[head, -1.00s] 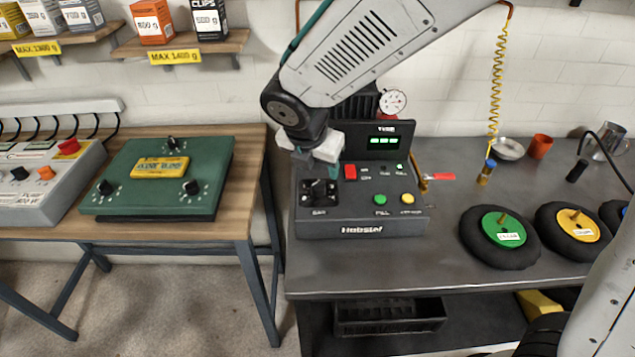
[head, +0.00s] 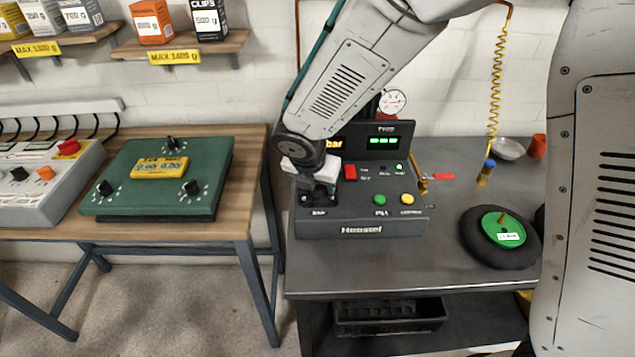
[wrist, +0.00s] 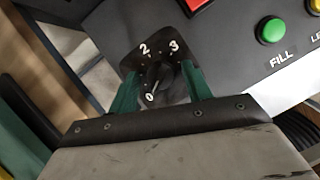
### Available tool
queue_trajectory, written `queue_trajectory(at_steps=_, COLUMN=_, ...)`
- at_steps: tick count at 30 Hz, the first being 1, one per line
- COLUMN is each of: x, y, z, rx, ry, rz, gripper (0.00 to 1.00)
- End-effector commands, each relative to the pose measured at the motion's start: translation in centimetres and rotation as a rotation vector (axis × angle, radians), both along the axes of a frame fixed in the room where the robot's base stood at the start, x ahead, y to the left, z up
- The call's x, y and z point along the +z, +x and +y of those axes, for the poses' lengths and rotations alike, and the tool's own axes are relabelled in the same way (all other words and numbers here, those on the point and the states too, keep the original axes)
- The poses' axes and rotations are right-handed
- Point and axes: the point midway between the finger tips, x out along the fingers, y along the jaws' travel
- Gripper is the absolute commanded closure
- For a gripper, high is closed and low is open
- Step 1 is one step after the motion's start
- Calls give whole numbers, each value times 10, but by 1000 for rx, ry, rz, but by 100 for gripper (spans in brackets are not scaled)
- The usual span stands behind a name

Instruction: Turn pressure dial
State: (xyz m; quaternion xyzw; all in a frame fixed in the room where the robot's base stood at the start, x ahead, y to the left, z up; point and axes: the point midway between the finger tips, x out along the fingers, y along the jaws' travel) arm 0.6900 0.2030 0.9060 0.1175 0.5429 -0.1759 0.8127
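The pressure dial is a black knob (wrist: 154,78) on a dark square plate marked 0, 2 and 3 at the left of the grey control box (head: 375,222). In the wrist view the dial lies between the green fingers of my gripper (wrist: 163,88). The fingers stand apart on either side of it, with a gap to the knob. In the head view my gripper (head: 314,184) is over the dial and hides most of it. The display (head: 384,141) above shows green digits too small to read.
The box also has a red switch (head: 350,172), a green button (head: 380,199) and a yellow button (head: 407,199). A green-hubbed wheel (head: 500,238) lies on the bench to the right. A green panel (head: 150,196) stands on the wooden table at left.

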Motion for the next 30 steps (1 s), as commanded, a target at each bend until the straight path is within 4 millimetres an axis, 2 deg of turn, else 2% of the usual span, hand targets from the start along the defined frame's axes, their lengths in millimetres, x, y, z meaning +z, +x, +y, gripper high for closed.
queue_trajectory(at_steps=1, x=0, y=0, z=0, rx=0, ry=0, rz=0, gripper=66)
queue_trajectory(at_steps=3, x=0, y=0, z=0, rx=0, ry=0, rz=0, gripper=86)
queue_trajectory(at_steps=4, x=0, y=0, z=0, rx=0, ry=0, rz=0, gripper=91)
queue_trajectory(at_steps=17, x=0, y=0, z=1, rx=-68, ry=1, rz=0, gripper=91)
queue_trajectory(at_steps=30, x=0, y=2, z=3, rx=-422, ry=0, rz=0, gripper=91)
